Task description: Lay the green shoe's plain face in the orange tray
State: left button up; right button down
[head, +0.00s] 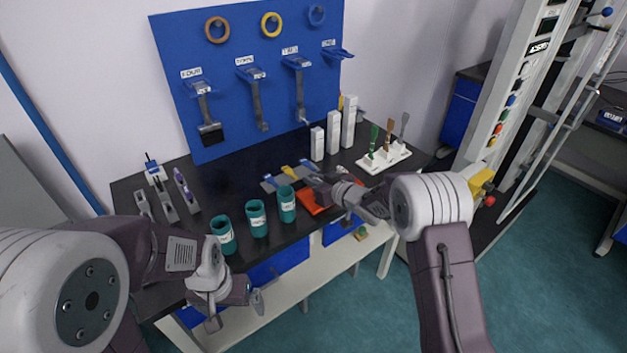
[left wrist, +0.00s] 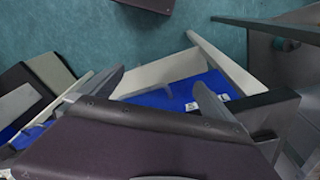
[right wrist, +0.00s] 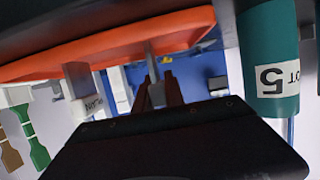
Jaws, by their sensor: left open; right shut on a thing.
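The orange tray (head: 308,204) lies on the dark bench. My right gripper (head: 322,188) is beside it and partly covers it. In the right wrist view, the tray (right wrist: 110,45) is large and close, and my right gripper (right wrist: 156,93) is shut on a narrow grey piece (right wrist: 152,66). Most of that piece is hidden, so I cannot tell its full shape or whether it touches the tray. A green piece (head: 374,137) stands in a white rack. I cannot tell whether it is the green shoe. My left gripper (head: 236,311) is open and empty in front of the bench.
Three teal cups (head: 256,218) stand near the front edge; one (right wrist: 268,65) is close to my right gripper. White blocks (head: 334,131) and the white rack (head: 384,160) stand behind and right. A blue pegboard (head: 245,110) holds tools. The back left bench has clear room.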

jog(key=c, duration=1.4)
grip_release()
jog(key=shift+f, duration=0.1)
jog(key=shift+r, duration=0.35)
jog(key=v, duration=1.2)
jog(key=shift+p, duration=0.4)
jog(key=shift+f, duration=0.15)
